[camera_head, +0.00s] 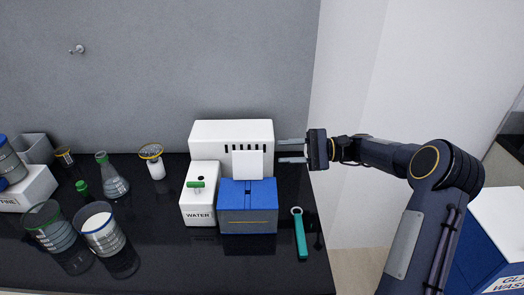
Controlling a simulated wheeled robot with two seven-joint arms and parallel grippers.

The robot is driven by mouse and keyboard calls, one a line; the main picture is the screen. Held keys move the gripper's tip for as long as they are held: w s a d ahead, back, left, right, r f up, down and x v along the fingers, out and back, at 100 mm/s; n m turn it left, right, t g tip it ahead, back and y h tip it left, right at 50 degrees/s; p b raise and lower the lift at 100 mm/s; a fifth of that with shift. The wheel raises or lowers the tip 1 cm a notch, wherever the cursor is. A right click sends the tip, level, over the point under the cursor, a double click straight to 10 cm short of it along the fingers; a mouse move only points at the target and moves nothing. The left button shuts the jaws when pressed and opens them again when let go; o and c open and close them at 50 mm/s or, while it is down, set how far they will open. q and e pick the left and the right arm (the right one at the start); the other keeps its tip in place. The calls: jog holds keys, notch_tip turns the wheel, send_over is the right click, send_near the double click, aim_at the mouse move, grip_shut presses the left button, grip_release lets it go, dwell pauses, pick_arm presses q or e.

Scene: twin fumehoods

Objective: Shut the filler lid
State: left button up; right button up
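A white machine (231,130) with a row of dark slots stands on the black bench. In front of it is a blue box (248,208), with a white flap (248,164) standing upright at its back edge; this looks like the raised lid. Left of the blue box is a white WATER tank (199,206) with a small dark hole and a green piece (195,184) on top. My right gripper (292,150) points left, just right of the machine and flap. Its two fingers are apart with nothing visible between them. My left gripper is not in view.
A green wrench-like tool (300,234) lies right of the blue box, near the bench's right edge. Beakers (103,234), a conical flask (114,183) and a gold-topped white item (153,162) stand to the left. The front bench strip is mostly clear.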

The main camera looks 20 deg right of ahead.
aim_at(262, 151)
jog(key=p+x, duration=0.1)
jog(key=x, duration=0.6)
jog(key=shift+w+a+p, duration=0.2)
jog(key=shift+w+p, duration=0.05)
jog(key=shift+p, duration=0.1)
jog(key=shift+c, duration=0.2)
grip_shut()
jog(key=shift+r, duration=0.1)
